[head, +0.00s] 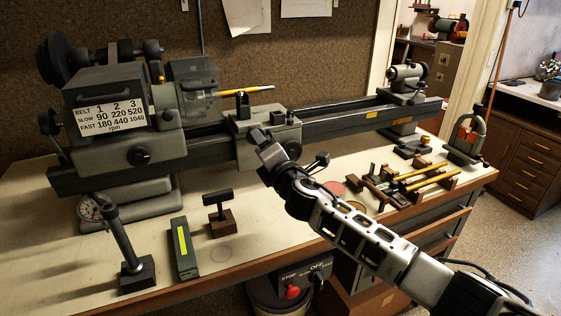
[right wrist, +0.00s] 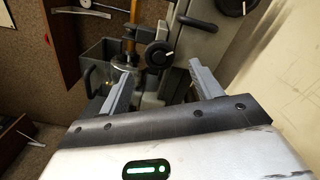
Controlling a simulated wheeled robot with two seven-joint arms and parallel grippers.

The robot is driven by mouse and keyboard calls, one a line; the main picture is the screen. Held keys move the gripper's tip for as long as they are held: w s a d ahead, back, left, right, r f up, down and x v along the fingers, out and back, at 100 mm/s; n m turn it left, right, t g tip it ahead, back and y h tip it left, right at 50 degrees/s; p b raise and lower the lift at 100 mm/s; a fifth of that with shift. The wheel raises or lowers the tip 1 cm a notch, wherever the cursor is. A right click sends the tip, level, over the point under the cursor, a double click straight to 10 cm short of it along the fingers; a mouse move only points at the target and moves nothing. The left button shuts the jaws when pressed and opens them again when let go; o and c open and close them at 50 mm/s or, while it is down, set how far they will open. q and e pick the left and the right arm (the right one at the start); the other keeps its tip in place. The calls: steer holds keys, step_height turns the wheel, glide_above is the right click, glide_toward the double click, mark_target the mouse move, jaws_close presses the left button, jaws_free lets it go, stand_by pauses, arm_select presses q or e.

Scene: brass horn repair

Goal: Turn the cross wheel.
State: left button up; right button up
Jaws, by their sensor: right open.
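A round black wheel with a white mark (right wrist: 158,55), which I take for the cross wheel, shows in the right wrist view beside the lathe carriage. My right gripper (right wrist: 162,72) is open, with one finger on each side of the wheel in that view. I cannot tell whether the fingers touch it; no grip on it shows. In the head view my right gripper (head: 256,135) is at the front of the lathe carriage (head: 287,130) and hides the wheel. My left gripper is not in view.
A second dark knob (right wrist: 235,5) is at the top of the wrist view. A clear guard (head: 196,85) and brass rod (head: 258,89) are near the carriage. A dark post (head: 125,240), green box (head: 184,249) and small T-shaped tool (head: 219,212) stand on the front bench.

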steer(key=v, duration=0.8)
steer(key=shift+s, duration=0.35)
steer(key=shift+d, duration=0.1)
steer(key=s+d+f+m+g, duration=0.1)
steer(key=s+f+m+g, duration=0.1)
steer(key=s+f+m, duration=0.6)
steer(key=s+d+f+m+g, duration=0.1)
steer(key=s+f+m+g, duration=0.1)
steer(key=s+f+m, duration=0.6)
steer(key=s+d+f+m+g+h, duration=0.1)
steer(key=s+d+f+m, duration=0.3)
steer(key=s+f, duration=0.2)
steer(key=s+d+f+m+g+h, duration=0.2)
steer(key=s+d+f+m, duration=0.2)
steer(key=s+f, duration=0.2)
steer(key=shift+s+f+m, duration=0.15)
steer(key=shift+s+m, duration=0.15)
steer(key=shift+s, duration=0.8)
